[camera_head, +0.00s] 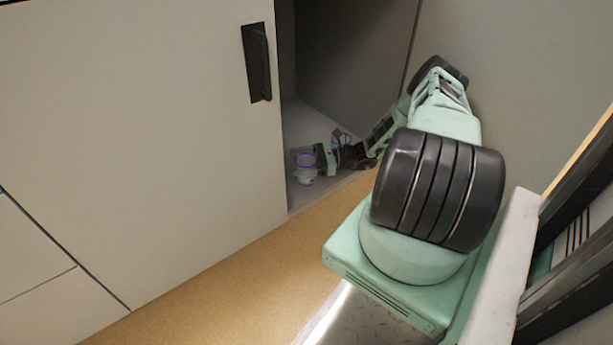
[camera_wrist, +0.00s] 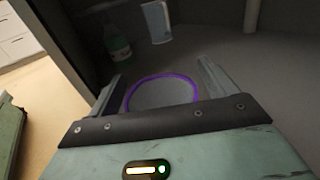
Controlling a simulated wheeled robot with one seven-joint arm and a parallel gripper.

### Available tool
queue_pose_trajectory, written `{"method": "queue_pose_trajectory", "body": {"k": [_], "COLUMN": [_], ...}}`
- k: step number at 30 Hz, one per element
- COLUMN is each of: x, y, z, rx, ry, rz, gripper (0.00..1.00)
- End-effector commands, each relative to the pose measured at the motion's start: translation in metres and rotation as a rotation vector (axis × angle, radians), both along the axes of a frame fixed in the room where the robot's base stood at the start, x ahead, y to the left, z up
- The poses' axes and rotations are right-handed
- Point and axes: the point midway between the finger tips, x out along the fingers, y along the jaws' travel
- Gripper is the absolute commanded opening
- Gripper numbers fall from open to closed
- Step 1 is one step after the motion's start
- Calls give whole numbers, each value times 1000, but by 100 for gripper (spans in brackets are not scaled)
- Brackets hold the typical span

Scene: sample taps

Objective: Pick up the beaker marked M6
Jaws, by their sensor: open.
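A clear beaker with a purple rim (camera_wrist: 163,78) lies between the two fingers of my gripper (camera_wrist: 160,70) in the wrist view. The fingers stand apart on either side of it; I cannot tell whether either touches it.
The cabinet (camera_head: 298,112) is open, with a pale door (camera_head: 140,130) at its left and a wall at its right. In the wrist view a green bottle (camera_wrist: 118,47) and a white and blue item (camera_wrist: 156,22) stand beyond the beaker. A pale post (camera_wrist: 251,15) rises farther right.

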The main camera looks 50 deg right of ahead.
Motion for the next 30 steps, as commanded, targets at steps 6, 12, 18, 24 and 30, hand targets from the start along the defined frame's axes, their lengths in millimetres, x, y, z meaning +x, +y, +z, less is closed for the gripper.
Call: {"method": "queue_pose_trajectory", "body": {"k": [6, 12, 18, 24, 30], "x": [0, 0, 0, 0, 0], "y": [0, 0, 0, 0, -1], "z": [0, 0, 1, 5, 15], "rx": [0, 1, 0, -1, 0], "ry": [0, -1, 0, -1, -1], "rz": [0, 0, 0, 0, 0], "gripper": [45, 20, 20, 20, 20]}}
